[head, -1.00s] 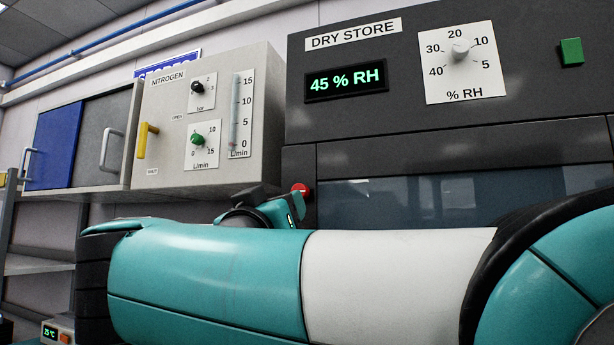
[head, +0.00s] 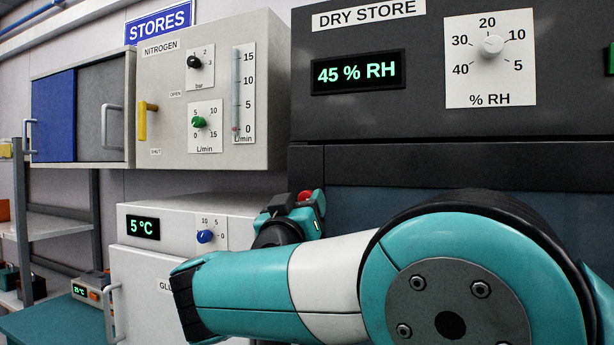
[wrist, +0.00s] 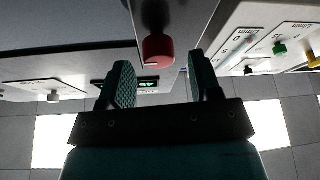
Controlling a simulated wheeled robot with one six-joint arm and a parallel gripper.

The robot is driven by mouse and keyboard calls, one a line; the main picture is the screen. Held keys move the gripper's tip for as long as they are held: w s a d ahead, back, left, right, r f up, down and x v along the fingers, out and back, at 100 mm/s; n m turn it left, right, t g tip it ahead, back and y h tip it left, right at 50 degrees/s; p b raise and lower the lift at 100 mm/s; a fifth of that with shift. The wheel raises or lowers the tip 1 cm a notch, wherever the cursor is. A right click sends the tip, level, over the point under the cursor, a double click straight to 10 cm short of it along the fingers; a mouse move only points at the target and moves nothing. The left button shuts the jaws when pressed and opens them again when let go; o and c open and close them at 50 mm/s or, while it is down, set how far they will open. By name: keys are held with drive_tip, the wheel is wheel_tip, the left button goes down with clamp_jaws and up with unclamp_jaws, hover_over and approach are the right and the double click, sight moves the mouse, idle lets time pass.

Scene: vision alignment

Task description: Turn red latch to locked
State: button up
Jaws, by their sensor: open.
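The red latch (wrist: 159,48) shows in the wrist view as a rounded red end on a dark stem, between and just beyond my fingertips. My gripper (wrist: 160,70) is open, with one teal-padded finger on each side of the latch and a visible gap to each. In the head view a small part of the red latch (head: 305,195) shows at the left edge of the dark dry store cabinet (head: 420,165). My gripper (head: 292,208) is right beside it there and hides most of it. The latch's lock markings are not visible.
The nitrogen panel (head: 158,75) with a yellow handle (head: 142,120) is at upper left. Below it stands a white cabinet (head: 165,205) with a blue knob (head: 205,236). My arm covers the lower right of the head view. Sliding-door storage (head: 100,100) is far left.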

drive_tip(key=shift+p+x, duration=0.35)
drive_tip(key=shift+x, duration=0.85)
drive_tip(key=c, duration=0.9)
